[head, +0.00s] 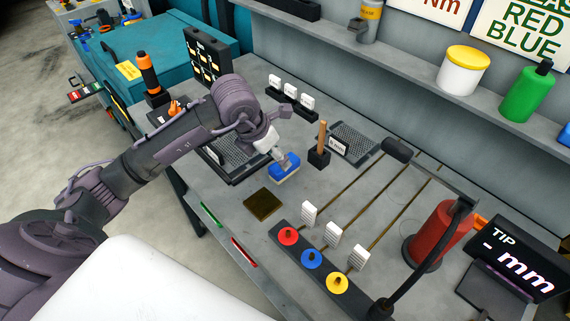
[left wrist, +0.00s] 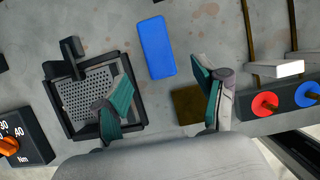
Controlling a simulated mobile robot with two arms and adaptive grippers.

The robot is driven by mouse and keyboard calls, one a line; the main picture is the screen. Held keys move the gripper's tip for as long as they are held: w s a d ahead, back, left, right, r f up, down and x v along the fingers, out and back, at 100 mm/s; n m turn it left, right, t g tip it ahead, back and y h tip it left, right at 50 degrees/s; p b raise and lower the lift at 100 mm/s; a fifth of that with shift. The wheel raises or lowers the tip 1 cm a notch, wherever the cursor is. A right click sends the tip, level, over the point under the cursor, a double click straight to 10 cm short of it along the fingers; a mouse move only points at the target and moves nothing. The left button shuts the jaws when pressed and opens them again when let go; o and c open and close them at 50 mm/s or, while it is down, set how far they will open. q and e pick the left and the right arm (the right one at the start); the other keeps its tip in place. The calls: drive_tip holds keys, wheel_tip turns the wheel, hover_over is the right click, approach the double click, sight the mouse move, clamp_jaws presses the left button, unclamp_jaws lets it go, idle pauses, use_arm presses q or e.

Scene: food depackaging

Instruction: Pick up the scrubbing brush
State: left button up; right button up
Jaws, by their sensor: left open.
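The scrubbing brush (head: 286,166) has a blue back and a pale underside, and lies on the grey bench top. It also shows in the left wrist view as a blue rectangle (left wrist: 157,48), ahead of the fingertips and slightly tilted. My left gripper (head: 279,156) is just above and beside the brush in the head view and partly overlaps it. In the left wrist view the two fingers of my left gripper (left wrist: 166,88) stand wide apart, with nothing between them. My right gripper is not seen.
A perforated tray (left wrist: 88,92) lies left of the brush. A brown square pad (head: 264,205) lies in front of it. A black block with a wooden handle (head: 321,140) stands close to its right. White sliders on rods and coloured knobs (head: 312,258) lie farther right.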

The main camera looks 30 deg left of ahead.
sight(278, 167)
use_arm(q)
drive_tip(key=x, duration=0.3)
drive_tip(key=shift+w, duration=0.1)
drive_tip(key=shift+w+f+p, duration=0.1)
drive_tip(key=shift+f+p, duration=0.05)
drive_tip(key=shift+p, duration=0.35)
drive_tip(key=p+x, duration=0.1)
drive_tip(key=x, duration=0.1)
drive_tip(key=p+x, duration=0.1)
drive_tip(key=x, duration=0.1)
drive_tip(key=shift+w+d+f, duration=0.15)
drive_tip(key=shift+w+f, duration=0.1)
drive_tip(key=shift+w, duration=0.15)
clamp_jaws()
